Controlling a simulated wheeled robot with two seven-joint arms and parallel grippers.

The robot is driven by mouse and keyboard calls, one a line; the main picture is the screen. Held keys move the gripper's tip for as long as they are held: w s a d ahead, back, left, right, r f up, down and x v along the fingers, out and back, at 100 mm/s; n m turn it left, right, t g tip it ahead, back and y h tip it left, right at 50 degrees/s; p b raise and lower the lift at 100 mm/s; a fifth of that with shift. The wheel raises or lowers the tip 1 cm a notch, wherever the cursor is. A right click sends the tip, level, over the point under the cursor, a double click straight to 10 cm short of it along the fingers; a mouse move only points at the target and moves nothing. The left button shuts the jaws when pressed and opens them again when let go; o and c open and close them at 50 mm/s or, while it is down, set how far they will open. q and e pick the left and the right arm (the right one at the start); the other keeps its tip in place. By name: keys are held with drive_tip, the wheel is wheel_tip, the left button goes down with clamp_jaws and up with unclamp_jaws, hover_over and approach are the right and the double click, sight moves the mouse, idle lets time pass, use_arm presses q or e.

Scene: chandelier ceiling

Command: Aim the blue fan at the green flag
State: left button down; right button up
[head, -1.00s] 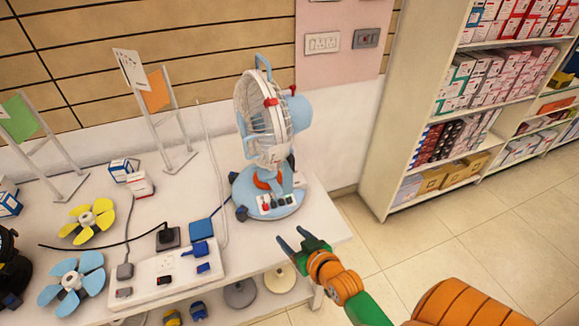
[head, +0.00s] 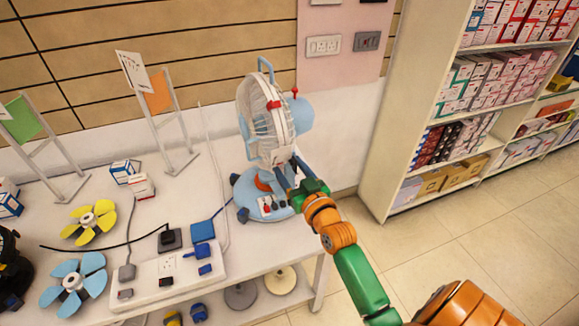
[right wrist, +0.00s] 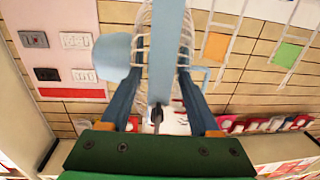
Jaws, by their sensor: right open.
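The blue fan (head: 300,115) stands on its round blue base (head: 246,192) at the table's right end. Its white cage faces left, with the motor housing on the right. The green flag (head: 24,120) hangs on a white frame at the far left; it also shows in the right wrist view (right wrist: 285,53). My right gripper (head: 285,174) is at the fan's stand, below the housing, hiding part of it. In the right wrist view my right gripper's open fingers (right wrist: 158,103) lie on either side of the fan's blue stand (right wrist: 160,50). Contact cannot be told. My left gripper is out of view.
An orange flag (head: 157,93) on another frame stands between the fan and the green flag. A power strip (head: 165,278), a yellow propeller (head: 92,222) and a blue propeller (head: 72,282) lie on the table. Shelves (head: 405,190) stand right; the floor between is clear.

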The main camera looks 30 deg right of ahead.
clamp_jaws()
idle(1.4)
